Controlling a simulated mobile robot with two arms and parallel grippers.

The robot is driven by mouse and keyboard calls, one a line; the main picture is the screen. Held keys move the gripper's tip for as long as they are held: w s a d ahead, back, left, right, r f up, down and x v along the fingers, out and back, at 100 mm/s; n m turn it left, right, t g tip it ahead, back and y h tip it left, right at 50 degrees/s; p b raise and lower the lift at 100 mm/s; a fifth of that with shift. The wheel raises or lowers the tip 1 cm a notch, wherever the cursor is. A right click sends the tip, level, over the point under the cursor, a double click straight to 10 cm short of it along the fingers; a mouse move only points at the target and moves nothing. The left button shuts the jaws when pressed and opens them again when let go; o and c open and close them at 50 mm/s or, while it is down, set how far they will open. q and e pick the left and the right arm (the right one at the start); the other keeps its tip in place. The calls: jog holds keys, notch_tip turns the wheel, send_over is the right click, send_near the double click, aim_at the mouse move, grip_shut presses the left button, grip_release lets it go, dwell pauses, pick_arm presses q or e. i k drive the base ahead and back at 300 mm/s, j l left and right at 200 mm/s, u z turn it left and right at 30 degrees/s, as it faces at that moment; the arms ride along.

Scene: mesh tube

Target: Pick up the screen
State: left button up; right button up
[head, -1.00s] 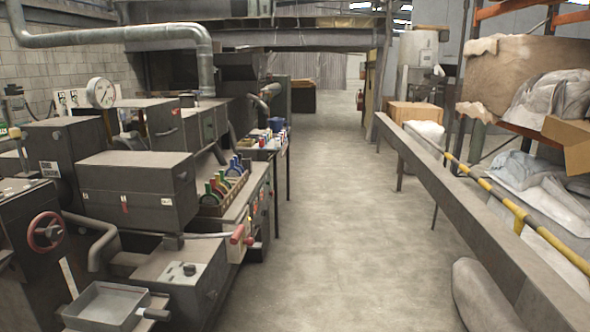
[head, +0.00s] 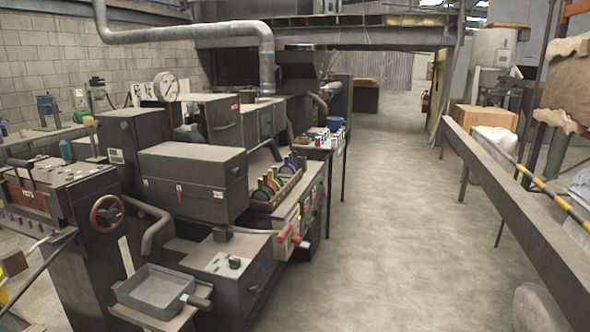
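I cannot make out a screen for certain in the head view. A machine with a dark boxy housing (head: 193,178), a red handwheel (head: 106,213) and a round gauge (head: 166,87) fills the left and middle. A grey square pan (head: 153,290) with a handle sits at its front. A wooden tray (head: 277,190) holds several coloured round-headed items. Neither of my grippers is in view.
A clear concrete aisle (head: 385,215) runs from the foreground to the back. A long metal beam (head: 520,215) on legs borders it at right. A bench (head: 45,133) stands by the block wall at left. A cardboard box (head: 485,117) is at the back right.

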aim_at(293, 164)
jog(key=i+l+z, duration=0.3)
jog(key=i, duration=0.8)
jog(key=i+l+z, duration=0.1)
jog(key=i+z, duration=0.2)
jog(key=i, duration=0.85)
